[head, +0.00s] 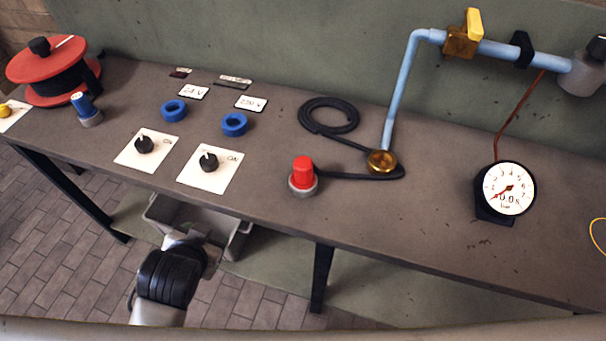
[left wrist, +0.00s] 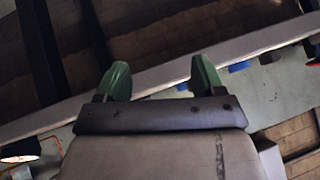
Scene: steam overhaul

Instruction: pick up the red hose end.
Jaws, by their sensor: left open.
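The red hose end (head: 303,170) stands upright on the bench near its front edge, a red cap on a grey round base. A black hose (head: 345,177) runs from beside it to a brass fitting (head: 381,161). My left gripper is open and empty; its two green fingers (left wrist: 162,80) stand apart in the left wrist view. In the head view my left arm is low in front of the bench, left of the red hose end and clear of it; its fingertips cannot be made out there. My right gripper is not in view.
On the bench (head: 275,222) are two switch plates (head: 218,178), blue rings (head: 234,123), a red reel (head: 45,62) and a pressure gauge (head: 509,189). A blue pipe (head: 402,85) rises behind the brass fitting. A grey bin (head: 238,241) stands under the bench.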

